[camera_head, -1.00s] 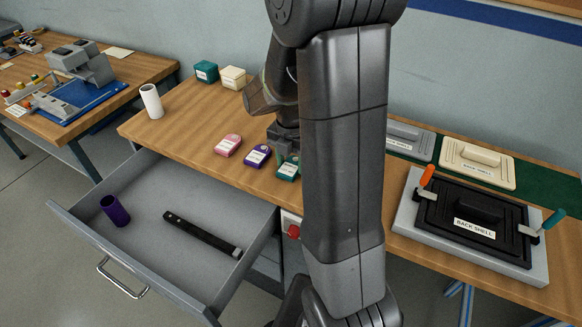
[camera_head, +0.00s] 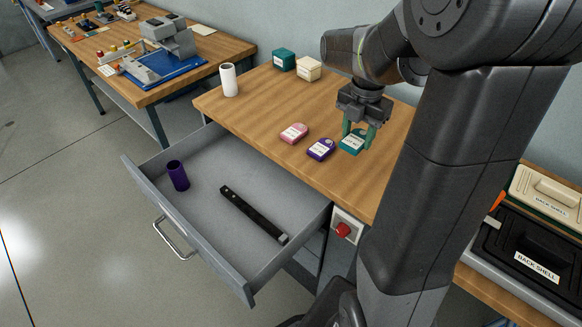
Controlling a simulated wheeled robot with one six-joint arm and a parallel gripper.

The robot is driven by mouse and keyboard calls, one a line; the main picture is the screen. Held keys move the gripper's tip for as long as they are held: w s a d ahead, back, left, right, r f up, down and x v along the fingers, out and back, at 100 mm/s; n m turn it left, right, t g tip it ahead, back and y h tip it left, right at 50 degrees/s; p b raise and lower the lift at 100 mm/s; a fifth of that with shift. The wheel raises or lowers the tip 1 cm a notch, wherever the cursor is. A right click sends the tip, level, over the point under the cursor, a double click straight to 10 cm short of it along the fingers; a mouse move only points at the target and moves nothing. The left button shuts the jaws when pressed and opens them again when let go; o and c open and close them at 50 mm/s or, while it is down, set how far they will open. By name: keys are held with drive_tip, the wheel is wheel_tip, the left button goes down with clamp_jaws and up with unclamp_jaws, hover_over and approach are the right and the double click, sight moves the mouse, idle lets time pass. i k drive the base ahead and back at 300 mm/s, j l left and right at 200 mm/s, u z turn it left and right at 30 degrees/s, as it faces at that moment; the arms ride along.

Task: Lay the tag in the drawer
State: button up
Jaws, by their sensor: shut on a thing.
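My gripper (camera_head: 358,136), with green fingers, is shut on the teal tag (camera_head: 352,142), which has a white label. It holds the tag over the wooden bench, seemingly a little above the top. A purple tag (camera_head: 320,149) and a pink tag (camera_head: 293,133) lie on the bench to its left. The grey drawer (camera_head: 205,147) is pulled out below the bench's front edge, to the left of my gripper. Inside it are a dark purple cup (camera_head: 178,175) at the left and a long black bar (camera_head: 252,214) in the middle.
A white cylinder (camera_head: 229,80), a teal box (camera_head: 284,59) and a cream box (camera_head: 308,69) stand at the back of the bench. A red button (camera_head: 343,230) is on the bench's front. Black and cream back shells are at right. The drawer floor has bare room around the bar.

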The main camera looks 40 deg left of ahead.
sight(230, 238)
drive_tip(key=k, duration=1.45)
